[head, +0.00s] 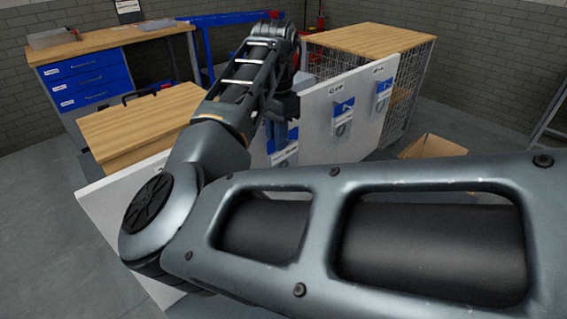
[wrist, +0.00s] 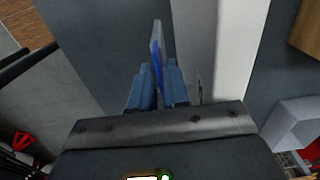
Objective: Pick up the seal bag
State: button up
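A thin bag with a blue and clear edge (wrist: 157,55), seen edge-on in the wrist view, stands between the two blue fingers of my gripper (wrist: 158,88). The fingers are close on both sides of it, and I take it to be the seal bag. In the head view my gripper (head: 282,130) is in front of the left part of a white panel (head: 315,142). My arm and gripper hide much of the bag there. A white label (head: 285,153) shows just below the fingers.
Two other blue-headed bags hang on the panel to the right, one nearer (head: 343,118) and one farther (head: 384,95). A cardboard box (head: 432,147) stands right of the panel. A wood-topped cabinet (head: 145,112) is on the left, and a wire-cage bench (head: 370,40) stands behind.

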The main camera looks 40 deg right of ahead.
grip_shut()
jog(key=shift+r, duration=0.15)
jog(key=shift+r, duration=0.55)
jog(key=s, duration=1.8)
jog(key=shift+r+b, duration=0.25)
jog(key=shift+b, duration=0.15)
jog(key=shift+s, duration=0.15)
jog(key=s+p, duration=0.2)
jog(key=s, duration=0.5)
jog(key=shift+s, duration=0.35)
jog(key=shift+a+f, duration=0.1)
dwell(1.0)
